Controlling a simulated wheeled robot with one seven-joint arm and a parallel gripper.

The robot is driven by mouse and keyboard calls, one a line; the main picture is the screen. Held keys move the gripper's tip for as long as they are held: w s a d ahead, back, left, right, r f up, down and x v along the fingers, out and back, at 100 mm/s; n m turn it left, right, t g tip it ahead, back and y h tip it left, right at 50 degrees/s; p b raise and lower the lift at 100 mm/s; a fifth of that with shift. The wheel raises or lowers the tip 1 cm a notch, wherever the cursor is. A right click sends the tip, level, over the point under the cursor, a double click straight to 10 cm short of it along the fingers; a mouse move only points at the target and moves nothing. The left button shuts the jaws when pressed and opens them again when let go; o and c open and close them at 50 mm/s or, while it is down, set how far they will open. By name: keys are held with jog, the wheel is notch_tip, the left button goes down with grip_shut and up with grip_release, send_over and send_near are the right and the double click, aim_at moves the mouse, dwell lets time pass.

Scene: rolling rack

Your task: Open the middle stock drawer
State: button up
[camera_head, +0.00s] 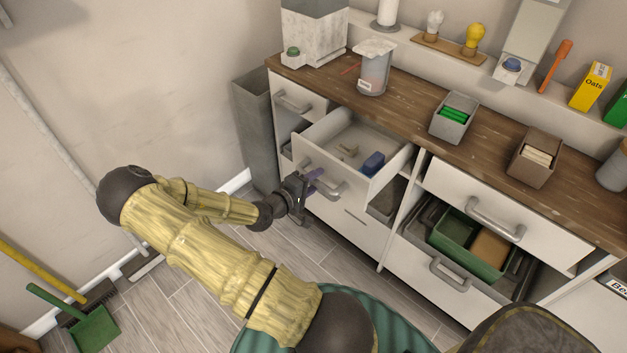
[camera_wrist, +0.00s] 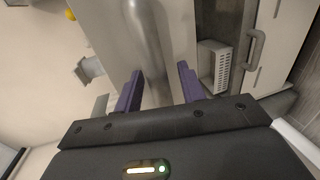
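The middle stock drawer (camera_head: 381,166) in the cabinet's left column stands pulled out, showing its inside with a blue box (camera_head: 373,163) and small tan items (camera_head: 348,151). Its grey bar handle (camera_head: 336,190) is on the front, partly hidden by my gripper (camera_head: 312,183). In the wrist view the bar (camera_wrist: 149,45) runs between the two purple fingers of my gripper (camera_wrist: 160,80). The fingers stand apart, one on each side of the bar. A narrow gap shows beside the right finger; the left finger is close to the bar, and contact there is unclear.
A closed drawer with a handle (camera_head: 293,102) is above left. To the right, another drawer (camera_head: 484,263) is open with a green bin (camera_head: 459,240). A grey bin (camera_head: 256,125) stands left of the cabinet. The countertop (camera_head: 408,101) holds containers. Floor in front is mostly free.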

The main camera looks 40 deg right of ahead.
jog(key=v, duration=1.7)
jog(key=shift+a+p, duration=0.25)
jog(key=shift+p, duration=0.15)
jog(key=shift+w, duration=0.1)
